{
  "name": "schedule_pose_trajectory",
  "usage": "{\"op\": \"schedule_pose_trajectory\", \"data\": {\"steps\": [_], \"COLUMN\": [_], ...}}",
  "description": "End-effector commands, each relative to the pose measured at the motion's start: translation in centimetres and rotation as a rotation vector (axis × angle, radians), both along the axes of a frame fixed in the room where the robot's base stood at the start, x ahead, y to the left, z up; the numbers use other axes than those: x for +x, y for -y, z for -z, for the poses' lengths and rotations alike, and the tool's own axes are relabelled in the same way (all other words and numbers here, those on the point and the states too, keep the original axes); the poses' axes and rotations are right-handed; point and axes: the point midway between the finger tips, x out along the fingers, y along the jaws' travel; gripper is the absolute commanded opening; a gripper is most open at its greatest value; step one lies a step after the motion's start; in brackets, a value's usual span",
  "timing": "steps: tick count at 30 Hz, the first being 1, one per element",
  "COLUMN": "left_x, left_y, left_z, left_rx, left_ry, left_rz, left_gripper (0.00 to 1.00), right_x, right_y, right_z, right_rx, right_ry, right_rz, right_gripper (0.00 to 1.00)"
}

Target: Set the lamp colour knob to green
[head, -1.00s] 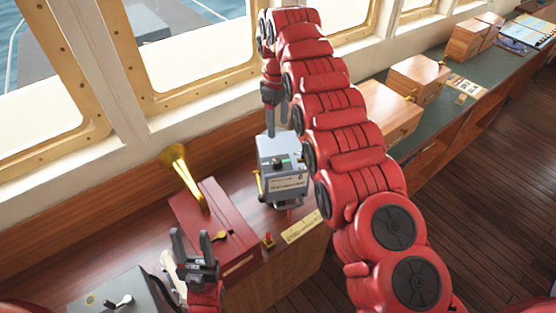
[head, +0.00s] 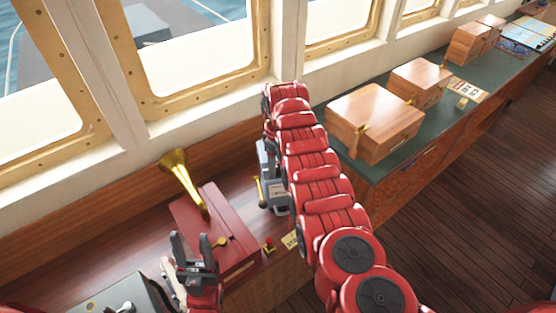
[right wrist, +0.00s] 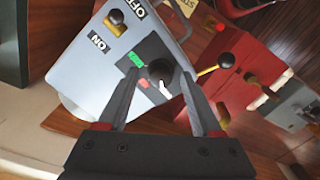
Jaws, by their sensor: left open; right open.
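The grey lamp box (head: 277,194) stands on the wooden console, mostly hidden behind my right arm in the head view. In the right wrist view, the lamp box (right wrist: 75,60) shows a round black knob (right wrist: 158,70) on a dark plate. A green mark (right wrist: 136,60) and a red mark (right wrist: 143,84) lie beside the knob, with a white mark at its lower edge. My right gripper (right wrist: 160,76) is open, its fingertips either side of the knob; contact cannot be told. The head view hides this gripper. My left gripper (head: 191,240) is open and empty near the red box.
The box also bears a switch lever (right wrist: 115,22) with ON and OFF labels. A red box (head: 215,225) with a brass horn (head: 180,175) stands left of it. Wooden boxes (head: 375,120) line the green counter at right. A dark control box (head: 110,295) is at the lower left.

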Motion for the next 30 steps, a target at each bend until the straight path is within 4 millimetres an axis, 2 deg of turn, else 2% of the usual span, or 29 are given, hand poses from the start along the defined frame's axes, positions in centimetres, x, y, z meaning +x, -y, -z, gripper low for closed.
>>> {"op": "schedule_pose_trajectory", "data": {"steps": [9, 20, 30], "left_x": [0.0, 0.0, 0.01], "left_y": [0.0, 0.0, 0.0], "left_z": [-0.07, -0.08, 0.44], "left_rx": [0.0, 0.0, 0.0], "left_ry": [0.0, 0.0, 0.0], "left_rz": [0.0, 0.0, 0.0], "left_gripper": [0.5, 0.5, 0.5], "right_x": [-0.01, -0.01, 0.03], "right_y": [0.01, 0.01, 0.02], "right_z": [0.3, 0.27, 0.44], "right_rx": [0.0, 0.0, 0.0], "right_ry": [0.0, 0.0, 0.001], "right_rz": [0.0, 0.0, 0.016], "right_gripper": [0.67, 0.02, 0.0]}}
